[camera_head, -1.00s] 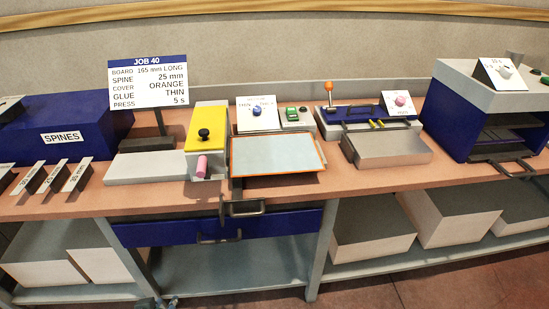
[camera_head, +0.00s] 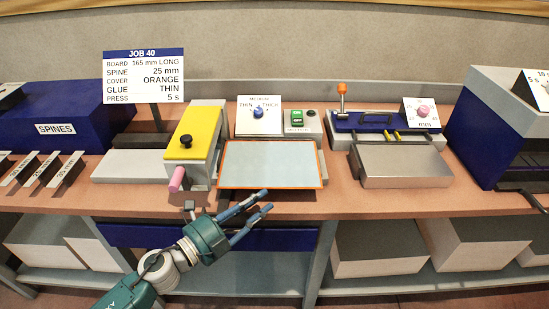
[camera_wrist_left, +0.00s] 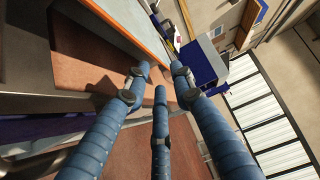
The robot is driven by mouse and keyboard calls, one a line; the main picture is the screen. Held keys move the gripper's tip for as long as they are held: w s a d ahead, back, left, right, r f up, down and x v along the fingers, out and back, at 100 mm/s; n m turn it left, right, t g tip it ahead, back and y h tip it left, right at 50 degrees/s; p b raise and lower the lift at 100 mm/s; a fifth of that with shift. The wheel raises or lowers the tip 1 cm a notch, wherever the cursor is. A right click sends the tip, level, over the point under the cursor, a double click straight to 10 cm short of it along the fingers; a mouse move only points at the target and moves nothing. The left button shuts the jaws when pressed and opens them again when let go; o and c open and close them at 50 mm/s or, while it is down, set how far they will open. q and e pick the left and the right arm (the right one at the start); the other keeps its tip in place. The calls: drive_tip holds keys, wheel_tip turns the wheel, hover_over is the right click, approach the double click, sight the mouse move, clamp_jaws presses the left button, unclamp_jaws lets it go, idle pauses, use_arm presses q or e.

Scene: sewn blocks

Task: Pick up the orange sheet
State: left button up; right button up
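I cannot tell whether a fingertip touches the sheet's edge. My right gripper is not in view.
A yellow-topped device (camera_head: 194,135) with a pink handle stands close left of the sheet. A dial panel (camera_head: 258,116) and green switch (camera_head: 297,119) are behind it. A grey block (camera_head: 402,166) lies right. A blue drawer front (camera_head: 130,236) is below the bench.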

sight(282, 185)
use_arm(q)
drive_tip(key=x, duration=0.3)
drive_tip(key=shift+w+d, duration=0.25)
drive_tip(key=shift+w, duration=0.05)
drive_tip(key=p+x, duration=0.1)
drive_tip(key=x, duration=0.2)
drive_tip(key=shift+w+d, duration=0.2)
drive_tip(key=shift+d, duration=0.05)
drive_tip(key=shift+w+d+f, duration=0.1)
drive_tip(key=shift+w+d, duration=0.3)
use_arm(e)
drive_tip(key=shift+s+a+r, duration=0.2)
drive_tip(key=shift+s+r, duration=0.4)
use_arm(q)
drive_tip(key=shift+s, duration=0.1)
clamp_jaws()
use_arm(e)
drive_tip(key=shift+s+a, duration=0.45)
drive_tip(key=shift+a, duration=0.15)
